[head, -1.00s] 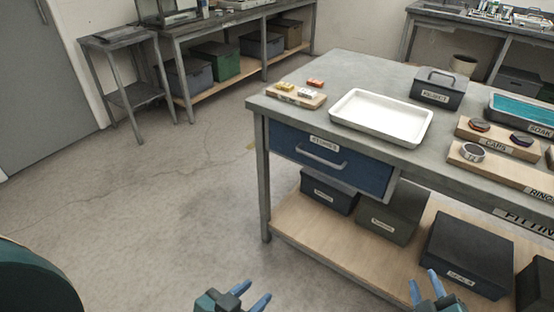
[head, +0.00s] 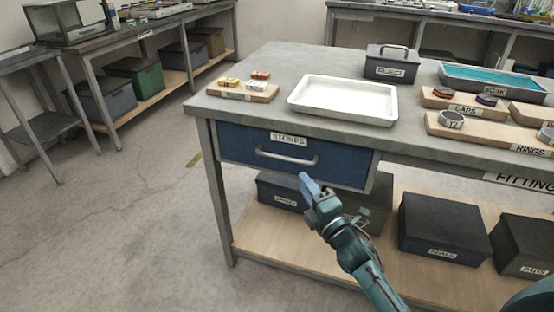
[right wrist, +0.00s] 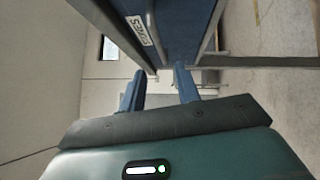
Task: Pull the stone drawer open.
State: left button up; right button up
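The stone drawer (head: 240,150) has a blue front with a "STONES" label and sits shut under the left end of the workbench. Its grey bar handle (head: 287,158) runs across the front. My right gripper (head: 306,184) is in front of the drawer, just below and right of the handle in the head view; I cannot tell the gap. In the right wrist view the right gripper (right wrist: 160,88) has its two blue fingers apart with nothing between them. My left gripper is not in view.
On the workbench (head: 260,65) are a white tray (head: 345,98), a small board with colored pieces (head: 243,92), a lidded dark box (head: 391,66) and boards with rings and caps. Dark bins (head: 445,228) stand on the lower shelf. The floor at left is clear.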

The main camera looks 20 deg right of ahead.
aim_at(286, 158)
jog(key=b+x, duration=0.1)
jog(key=x, duration=1)
jog(key=shift+w, duration=0.1)
jog(key=shift+c, duration=0.3)
grip_shut()
